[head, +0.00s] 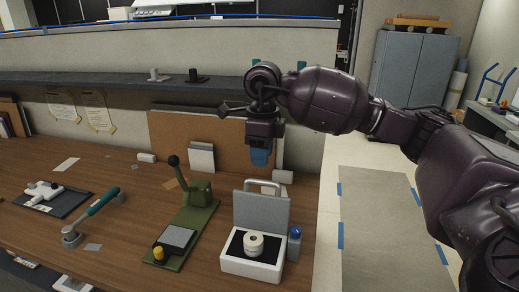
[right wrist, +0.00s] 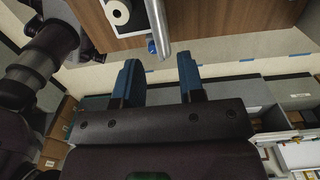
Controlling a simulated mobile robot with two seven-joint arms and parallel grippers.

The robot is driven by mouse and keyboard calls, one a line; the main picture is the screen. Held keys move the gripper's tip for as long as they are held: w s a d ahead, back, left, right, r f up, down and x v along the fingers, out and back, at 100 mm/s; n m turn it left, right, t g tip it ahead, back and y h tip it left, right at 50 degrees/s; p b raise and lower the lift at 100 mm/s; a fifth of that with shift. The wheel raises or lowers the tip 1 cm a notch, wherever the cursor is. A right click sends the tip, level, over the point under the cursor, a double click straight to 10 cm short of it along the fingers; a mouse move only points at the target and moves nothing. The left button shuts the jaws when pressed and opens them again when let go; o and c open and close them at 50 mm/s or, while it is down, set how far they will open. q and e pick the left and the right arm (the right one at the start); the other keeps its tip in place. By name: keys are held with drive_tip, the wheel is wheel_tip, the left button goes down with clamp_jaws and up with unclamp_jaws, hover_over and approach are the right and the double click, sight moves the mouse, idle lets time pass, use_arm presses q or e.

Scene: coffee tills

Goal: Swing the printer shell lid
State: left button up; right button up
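The printer shell (head: 252,267) is a white box on the wooden counter, with a white paper roll (head: 253,243) standing in its dark inside. Its grey lid (head: 262,212) stands raised at the back, with a pale loop handle (head: 263,185) behind its top edge. My right gripper (head: 261,157) points down above the lid, apart from it. In the right wrist view its two blue fingers (right wrist: 158,78) are spread with nothing between them. The roll (right wrist: 117,12) and the lid's grey edge (right wrist: 157,30) show beyond the fingers. My left gripper is not seen.
A blue-topped grey cylinder (head: 294,244) stands close at the shell's right. A green lever device (head: 188,215) stands to its left. A teal-handled tool (head: 92,217) lies farther left. A cork board (head: 225,140) and white blocks stand behind. Open floor lies right of the counter.

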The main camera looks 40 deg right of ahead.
sight(263, 182)
drive_tip(key=shift+d, duration=0.15)
drive_tip(key=shift+f, duration=0.25)
wheel_tip(263, 182, down, 5)
drive_tip(key=shift+b, duration=1.25)
wheel_tip(263, 182, down, 3)
drive_tip(key=shift+b, duration=0.65)
drive_tip(key=shift+r, duration=0.3)
drive_tip(key=shift+c, duration=1.1)
drive_tip(key=shift+r, duration=0.1)
clamp_jaws()
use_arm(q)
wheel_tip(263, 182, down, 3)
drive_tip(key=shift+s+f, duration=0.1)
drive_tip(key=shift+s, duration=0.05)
